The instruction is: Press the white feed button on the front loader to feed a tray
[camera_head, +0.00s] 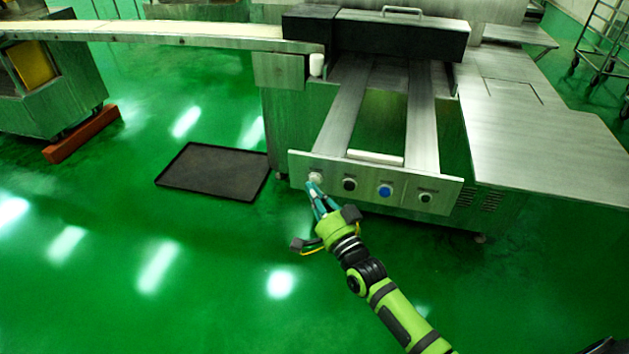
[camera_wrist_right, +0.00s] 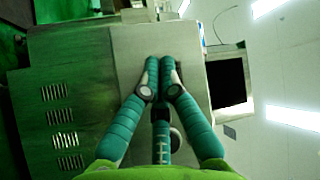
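The front loader's control panel (camera_head: 455,187) is a steel strip with a row of round buttons. The white feed button (camera_head: 315,177) is at its left end. A black button (camera_head: 349,184), a blue button (camera_head: 385,190) and another dark button (camera_head: 425,197) follow to its right. My right gripper (camera_head: 313,187) has its teal fingertips just below and against the white button in the picture; I cannot tell whether they touch it. In the right wrist view the teal fingers (camera_wrist_right: 159,62) meet at the tips, with nothing seen between them. My left gripper is not in view.
Above the panel, two steel rails (camera_head: 422,115) run back to a dark-cased machine (camera_head: 400,36). A conveyor (camera_head: 160,30) enters from the left. A flat black tray (camera_head: 214,171) lies on the green floor. A steel cabinet (camera_head: 540,140) stands right. Floor at front left is clear.

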